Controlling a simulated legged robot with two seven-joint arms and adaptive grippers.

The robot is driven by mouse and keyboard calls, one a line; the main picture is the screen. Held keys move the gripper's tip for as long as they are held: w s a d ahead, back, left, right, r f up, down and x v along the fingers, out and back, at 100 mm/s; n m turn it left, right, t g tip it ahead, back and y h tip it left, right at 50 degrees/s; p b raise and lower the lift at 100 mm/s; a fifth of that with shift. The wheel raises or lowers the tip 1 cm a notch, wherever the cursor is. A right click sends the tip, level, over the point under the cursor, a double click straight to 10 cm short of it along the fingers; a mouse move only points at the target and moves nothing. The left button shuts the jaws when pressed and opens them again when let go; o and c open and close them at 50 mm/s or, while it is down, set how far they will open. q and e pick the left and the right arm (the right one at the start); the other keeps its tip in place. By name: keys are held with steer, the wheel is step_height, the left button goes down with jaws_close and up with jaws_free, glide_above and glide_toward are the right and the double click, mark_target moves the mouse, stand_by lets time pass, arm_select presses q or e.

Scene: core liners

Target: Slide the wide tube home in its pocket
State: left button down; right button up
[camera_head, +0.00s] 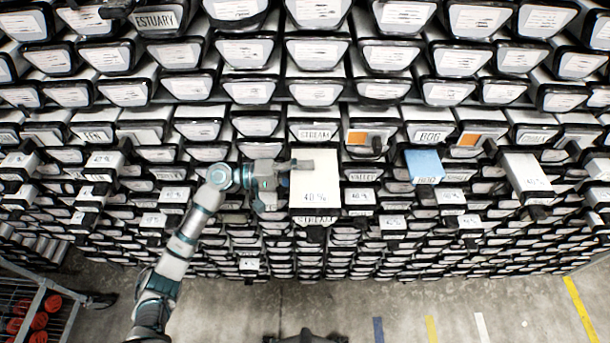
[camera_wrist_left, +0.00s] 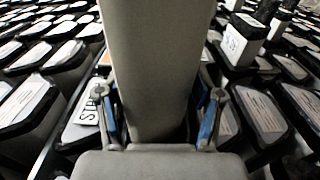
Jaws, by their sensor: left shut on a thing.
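The wide tube (camera_head: 316,186) is a pale, box-like tube with "40 %" on its front end. It sticks out toward me from the rack, at the pocket row labelled "STREAM", near the middle of the head view. My left gripper (camera_head: 280,176) is at the tube's left side and shut on it. In the left wrist view the tube (camera_wrist_left: 155,60) stands as a broad grey block between the two fingers (camera_wrist_left: 158,112). The tube hides its pocket's mouth, so I cannot tell how deep it sits. My right gripper is not in view.
Tightly packed rack pockets surround the tube. A blue box (camera_head: 425,166) and a pale box (camera_head: 527,175) stick out to the right. Orange labels (camera_head: 357,138) mark some pockets. A cart with red round items (camera_head: 38,320) stands lower left.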

arm_select(q)
steer(key=shift+w+r+b, duration=0.25)
steer(key=shift+w+b, duration=0.05)
steer(key=shift+w, duration=0.35)
steer(key=shift+c, duration=0.4)
jaws_free()
